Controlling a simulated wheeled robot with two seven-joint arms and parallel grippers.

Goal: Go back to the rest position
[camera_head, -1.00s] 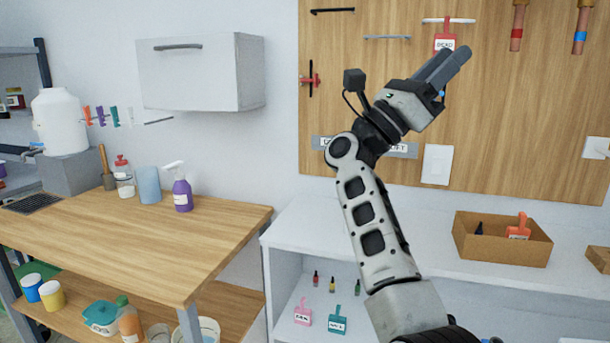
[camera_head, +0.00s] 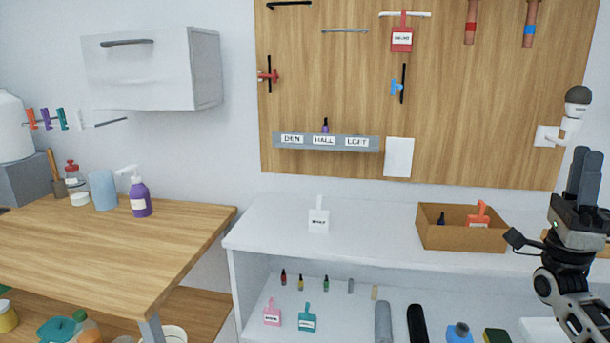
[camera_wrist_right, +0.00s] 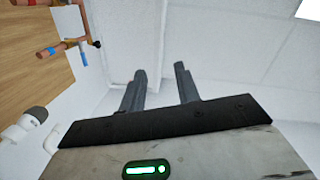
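My right gripper (camera_head: 586,152) is at the right edge of the head view, pointing up, in front of the wall and the right end of the white counter. Its two fingers also show in the right wrist view (camera_wrist_right: 160,72). They stand apart with a clear gap and nothing between them, against the white ceiling. My left gripper is in neither view.
A wooden pegboard (camera_head: 330,90) carries hooks, a red tag (camera_head: 402,38) and a grey labelled rail (camera_head: 325,143). The white counter (camera_head: 275,220) below holds a white tag (camera_head: 319,218) and a cardboard box (camera_head: 455,238). A wooden table (camera_head: 90,245) stands left.

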